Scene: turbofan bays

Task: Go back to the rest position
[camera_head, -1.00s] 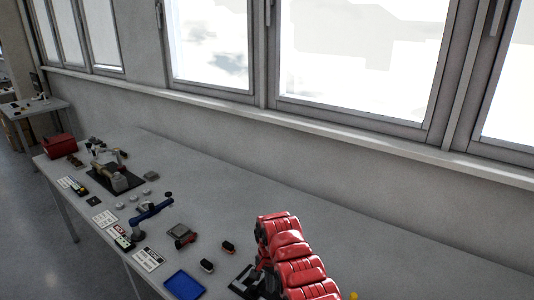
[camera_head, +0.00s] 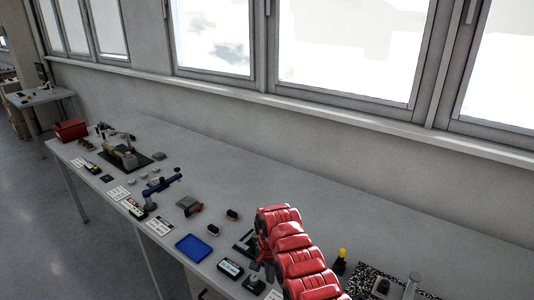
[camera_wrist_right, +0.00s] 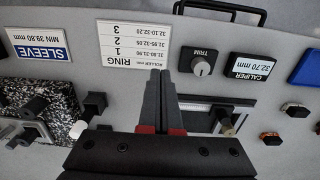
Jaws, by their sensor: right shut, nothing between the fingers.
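My right gripper (camera_wrist_right: 163,78) shows in the right wrist view with its two dark fingers together and nothing between them. It points over the bench, beside the caliper device (camera_wrist_right: 218,118) and below the printed ring card (camera_wrist_right: 133,45) in that picture. In the head view my red right arm (camera_head: 290,250) reaches over the bench and hides part of the caliper device. My left gripper is in neither current view.
The grey bench (camera_head: 330,215) runs along the window wall. Near the arm are a blue tray (camera_head: 194,248), a caliper display (camera_head: 230,268), a trim knob (camera_wrist_right: 201,67) and a speckled block (camera_wrist_right: 52,105). Bench behind the arm is clear.

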